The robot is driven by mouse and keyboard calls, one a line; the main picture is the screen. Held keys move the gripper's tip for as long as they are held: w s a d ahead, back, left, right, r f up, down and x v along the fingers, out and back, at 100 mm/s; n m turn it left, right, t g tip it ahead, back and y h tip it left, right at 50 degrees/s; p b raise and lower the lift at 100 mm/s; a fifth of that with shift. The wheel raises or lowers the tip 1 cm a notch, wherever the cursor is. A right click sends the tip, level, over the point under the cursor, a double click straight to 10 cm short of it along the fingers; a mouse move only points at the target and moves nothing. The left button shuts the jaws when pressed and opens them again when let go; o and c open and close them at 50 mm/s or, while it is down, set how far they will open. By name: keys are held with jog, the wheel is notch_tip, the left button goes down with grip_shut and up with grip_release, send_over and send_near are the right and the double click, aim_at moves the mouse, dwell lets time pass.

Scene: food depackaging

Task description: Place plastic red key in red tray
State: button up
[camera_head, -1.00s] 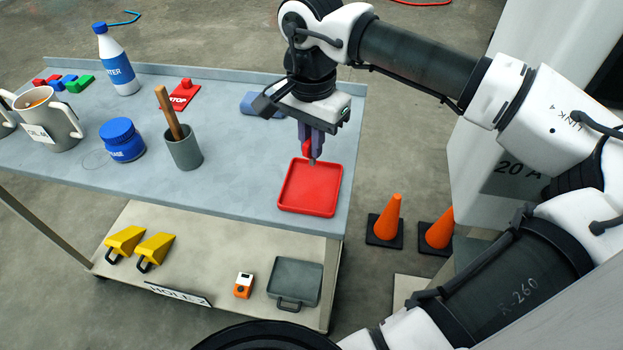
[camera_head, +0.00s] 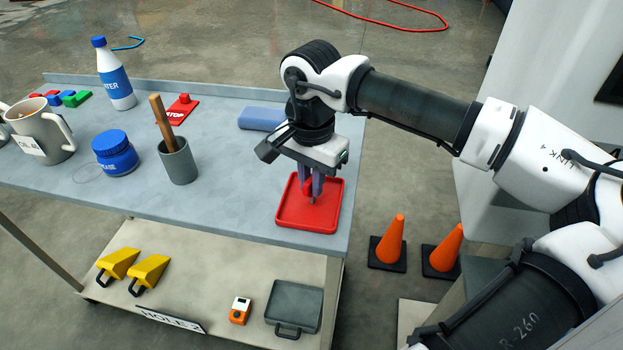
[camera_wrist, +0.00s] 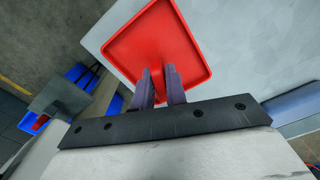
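The red tray (camera_head: 322,218) lies flat on the right front corner of the grey cart top, and it fills the upper middle of the wrist view (camera_wrist: 155,42). My gripper (camera_head: 312,192) points down over the tray, its purple fingers inside the tray's outline. It is shut on the red key (camera_head: 307,187), whose red part shows between the fingers with a thin grey part below. Whether the key touches the tray floor cannot be told.
A grey cup (camera_head: 178,165) with a wooden handle stands left of the tray. A blue block (camera_head: 261,118) lies behind it. A blue jar (camera_head: 115,155), a water bottle (camera_head: 115,78) and a mug (camera_head: 42,135) stand further left. Orange cones (camera_head: 391,240) stand on the floor at right.

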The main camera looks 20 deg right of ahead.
jog(key=o, duration=0.3)
jog(key=shift+r, duration=0.1)
jog(key=shift+r+p, duration=0.25)
jog(key=shift+p, duration=0.1)
notch_tip(320, 180, up, 12)
jog(key=shift+f+b, duration=0.1)
jog(key=shift+b, duration=0.6)
jog(key=shift+s+f, duration=0.1)
